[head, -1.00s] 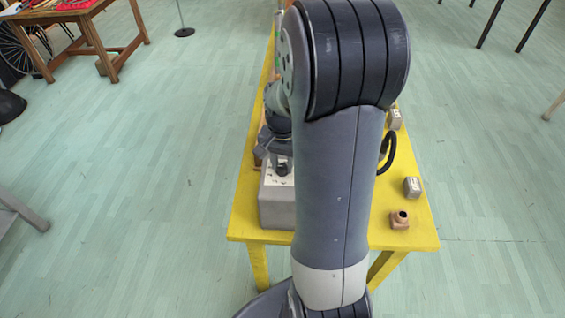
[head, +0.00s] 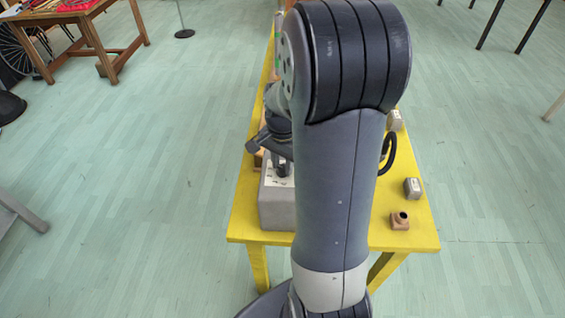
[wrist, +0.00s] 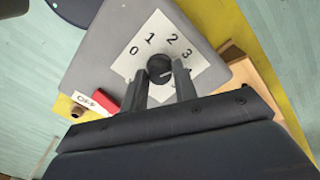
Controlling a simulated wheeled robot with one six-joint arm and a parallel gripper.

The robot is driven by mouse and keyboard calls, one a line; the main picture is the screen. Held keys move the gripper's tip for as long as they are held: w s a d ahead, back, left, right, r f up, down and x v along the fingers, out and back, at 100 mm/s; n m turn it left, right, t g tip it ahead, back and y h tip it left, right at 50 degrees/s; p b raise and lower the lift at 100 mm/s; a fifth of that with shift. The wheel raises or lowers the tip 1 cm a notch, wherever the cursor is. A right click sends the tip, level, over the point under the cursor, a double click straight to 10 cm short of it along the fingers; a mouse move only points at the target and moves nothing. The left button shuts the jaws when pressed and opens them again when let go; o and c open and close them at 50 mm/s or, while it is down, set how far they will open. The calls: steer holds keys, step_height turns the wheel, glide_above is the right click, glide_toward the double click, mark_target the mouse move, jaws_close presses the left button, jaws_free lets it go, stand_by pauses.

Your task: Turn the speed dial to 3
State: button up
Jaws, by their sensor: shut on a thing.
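The speed dial (wrist: 159,67) is a round black knob on a white plate (wrist: 141,68) marked 0, 1, 2 and 3, on a grey box (wrist: 103,48). The box also shows in the head view (head: 275,212), on the yellow table. My gripper (wrist: 161,75) is shut on the dial, one finger on each side. A short pale line shows on the knob's lower right part, towards the side of the 3; its exact reading is unclear. In the head view my gripper (head: 283,168) is over the box top, and my arm hides much of it.
A red switch (wrist: 106,97) sits by an OFF label (wrist: 85,99) on the box. The yellow table (head: 405,238) also bears a brown fitting (head: 399,222) and small grey blocks (head: 412,188) at right. A wooden block (wrist: 262,88) lies beside the box.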

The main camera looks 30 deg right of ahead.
mark_target(282, 167)
steer(key=o, duration=1)
steer(key=shift+c, duration=0.2)
step_height(282, 167, up, 11)
steer(key=shift+f, duration=0.1)
step_height(282, 167, down, 11)
stand_by(0.4)
stand_by(0.4)
